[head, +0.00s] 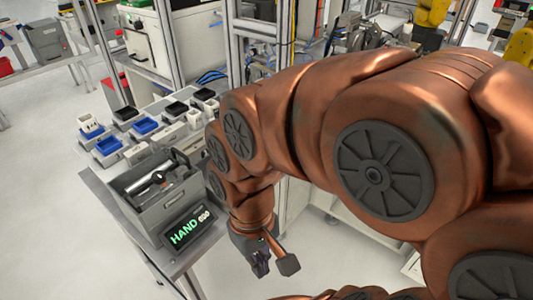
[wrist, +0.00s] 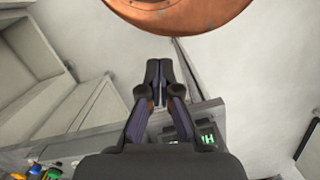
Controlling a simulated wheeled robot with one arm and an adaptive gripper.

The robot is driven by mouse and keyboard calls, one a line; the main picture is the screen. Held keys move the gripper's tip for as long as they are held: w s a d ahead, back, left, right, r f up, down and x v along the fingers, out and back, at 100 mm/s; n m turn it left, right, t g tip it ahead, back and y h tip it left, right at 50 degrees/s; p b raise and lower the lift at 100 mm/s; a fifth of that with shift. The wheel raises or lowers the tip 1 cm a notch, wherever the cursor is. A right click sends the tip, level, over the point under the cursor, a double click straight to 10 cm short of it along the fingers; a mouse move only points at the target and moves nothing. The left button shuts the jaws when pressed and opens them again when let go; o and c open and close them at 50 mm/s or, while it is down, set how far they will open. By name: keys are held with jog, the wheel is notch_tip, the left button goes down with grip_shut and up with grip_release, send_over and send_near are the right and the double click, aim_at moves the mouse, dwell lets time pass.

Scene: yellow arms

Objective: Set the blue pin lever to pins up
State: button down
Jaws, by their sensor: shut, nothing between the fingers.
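I cannot make out a blue pin lever in either view; my copper arm hides much of the middle of the head view. My gripper (head: 260,265) hangs low in the head view, right of the bench's front corner and apart from the bench. In the wrist view my gripper (wrist: 157,72) has its two dark fingers together, with nothing between them.
The bench holds a grey bin (head: 160,192) with metal parts, a sign reading HAND (head: 191,230), and several small trays, including a blue one (head: 143,126). The sign's edge shows in the wrist view (wrist: 207,139). Open floor (head: 60,230) lies left.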

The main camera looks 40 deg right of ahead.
jog(key=w+d+r+m+t+y+b, duration=0.1)
jog(key=w+d+m+y+b, duration=0.15)
jog(key=w+m+y, duration=0.4)
jog(key=w+d+r+m+t+y+b, duration=0.15)
jog(key=w+d+m, duration=0.25)
jog(key=w, duration=0.5)
jog(key=d+f+m+t+b, duration=0.1)
jog(key=d+m+t, duration=0.3)
jog(key=d, duration=0.8)
jog(key=d+m+t+y+b, duration=0.1)
jog(key=d+m+t, duration=0.4)
jog(key=d, duration=0.7)
jog(key=m, duration=0.2)
jog(key=shift+s+d+f+m+b, duration=0.2)
jog(key=shift+d+f+m+b, duration=0.1)
jog(key=shift+f+m+b, duration=0.1)
jog(key=a+r+p+x, duration=0.1)
jog(key=r+p+x, duration=0.1)
jog(key=x, duration=1)
jog(key=shift+w+a, duration=0.2)
jog(key=shift+a, duration=0.4)
